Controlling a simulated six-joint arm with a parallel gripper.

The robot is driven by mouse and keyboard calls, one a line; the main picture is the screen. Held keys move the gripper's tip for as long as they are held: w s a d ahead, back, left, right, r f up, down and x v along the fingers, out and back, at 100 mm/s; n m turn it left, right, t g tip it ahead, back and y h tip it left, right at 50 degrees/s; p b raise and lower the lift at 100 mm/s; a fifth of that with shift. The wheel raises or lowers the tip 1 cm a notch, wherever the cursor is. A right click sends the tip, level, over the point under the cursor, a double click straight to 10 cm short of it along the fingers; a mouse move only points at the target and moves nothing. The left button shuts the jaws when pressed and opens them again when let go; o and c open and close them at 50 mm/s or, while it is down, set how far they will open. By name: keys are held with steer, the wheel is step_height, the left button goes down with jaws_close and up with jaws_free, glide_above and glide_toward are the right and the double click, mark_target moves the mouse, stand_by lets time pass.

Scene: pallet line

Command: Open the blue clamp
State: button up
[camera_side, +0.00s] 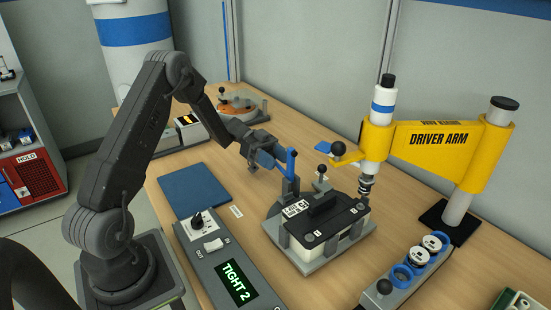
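The blue clamp shows as an upright blue lever (291,160) on a grey bracket, at the back left of a grey fixture (303,262). The fixture holds a black-topped block (325,222) with a white label. My gripper (279,162) is at the left side of the blue lever, very close to it or touching it. The fingers are small and partly overlap the lever, so I cannot tell whether they are open or shut on it.
A yellow driver arm (430,140) with a spindle stands at the right, close to the fixture. A blue mat (195,187) lies left. A grey holder (408,281) with blue rings is at the front right.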

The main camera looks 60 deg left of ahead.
steer(key=v, duration=1.3)
steer(key=shift+s+a+r, duration=0.15)
steer(key=shift+a, duration=0.25)
steer(key=s+d+r+n+g+y, duration=0.25)
steer(key=d+r+y, duration=0.2)
steer(key=d, duration=0.45)
steer(key=s+d+r+n+g+y, duration=0.1)
steer(key=d+r+n+y, duration=0.2)
steer(key=d+r, duration=0.4)
steer(key=shift+s+d+r+n+t+y, duration=0.2)
steer(key=shift+s+d+n+t+y, duration=1.15)
steer(key=shift+s, duration=1.45)
steer(key=shift+s+d+r+n+t+y, duration=0.2)
steer(key=shift+s+d+n+t+y, duration=0.5)
steer(key=shift+s+d+n+y, duration=1.35)
steer(key=shift+s+d+r+n+t+y, duration=0.25)
steer(key=shift+s+d+n+t+y, duration=0.65)
steer(key=shift+s+d, duration=2.05)
